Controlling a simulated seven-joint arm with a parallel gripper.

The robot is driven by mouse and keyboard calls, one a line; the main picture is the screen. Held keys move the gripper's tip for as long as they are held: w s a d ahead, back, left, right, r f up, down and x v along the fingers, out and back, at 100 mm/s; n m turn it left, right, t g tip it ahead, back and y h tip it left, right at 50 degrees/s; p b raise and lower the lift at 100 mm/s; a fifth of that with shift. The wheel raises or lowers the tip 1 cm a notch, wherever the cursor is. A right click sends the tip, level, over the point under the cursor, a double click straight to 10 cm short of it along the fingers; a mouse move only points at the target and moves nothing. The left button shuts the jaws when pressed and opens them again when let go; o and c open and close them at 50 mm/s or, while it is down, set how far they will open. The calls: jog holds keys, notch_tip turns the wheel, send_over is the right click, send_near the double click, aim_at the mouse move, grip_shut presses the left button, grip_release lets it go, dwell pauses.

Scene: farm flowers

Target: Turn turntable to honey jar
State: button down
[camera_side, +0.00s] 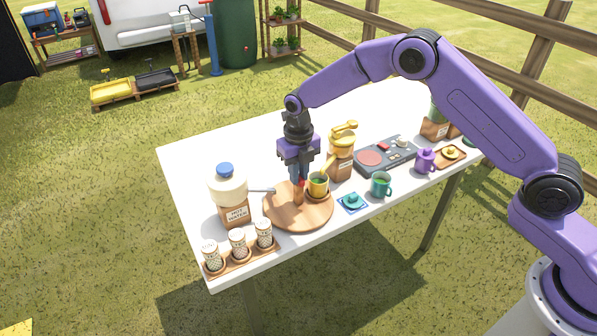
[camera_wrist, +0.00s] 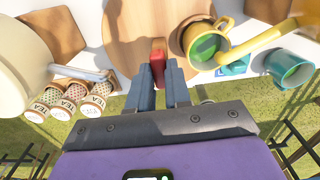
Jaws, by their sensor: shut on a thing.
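The turntable (camera_side: 285,213) is a round wooden disc near the front of the white table; it also shows in the wrist view (camera_wrist: 128,30). A yellow mug (camera_side: 318,186) with green inside sits at its right-hand edge, also in the wrist view (camera_wrist: 196,43). My gripper (camera_side: 299,186) points down over the disc, shut on a small upright peg (camera_wrist: 158,58) with red on it. The yellow jar (camera_side: 341,158) behind the mug looks like the honey jar; its label is unreadable. Its spout (camera_wrist: 255,42) reaches over the mug.
A hot water jug (camera_side: 229,190) stands left of the turntable, its thin spout pointing at the disc. Several tea shakers (camera_side: 237,246) stand at the front left. A teal mug (camera_side: 381,185), a blue coaster (camera_side: 352,202) and a grey hot plate (camera_side: 385,156) are to the right.

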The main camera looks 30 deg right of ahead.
jog(key=c, duration=1.1)
grip_release()
jog(key=shift+o, duration=0.2)
jog(key=shift+r, duration=0.1)
notch_tip(320, 180, up, 17)
jog(key=shift+r, duration=0.15)
jog(key=s+d+r+m, duration=0.1)
jog(key=s+m, duration=0.5)
jog(key=s, duration=0.4)
jog(key=s+d+r+m, duration=0.2)
jog(key=s+m, duration=0.4)
jog(key=s, duration=0.5)
jog(key=s+d+f+m, duration=0.2)
jog(key=s+d+m, duration=0.3)
jog(key=s, duration=0.4)
jog(key=s+d+f+m, duration=0.2)
jog(key=s+d+m, duration=0.4)
jog(key=s, duration=0.4)
jog(key=shift+d+m, duration=0.3)
jog(key=shift+d, duration=0.05)
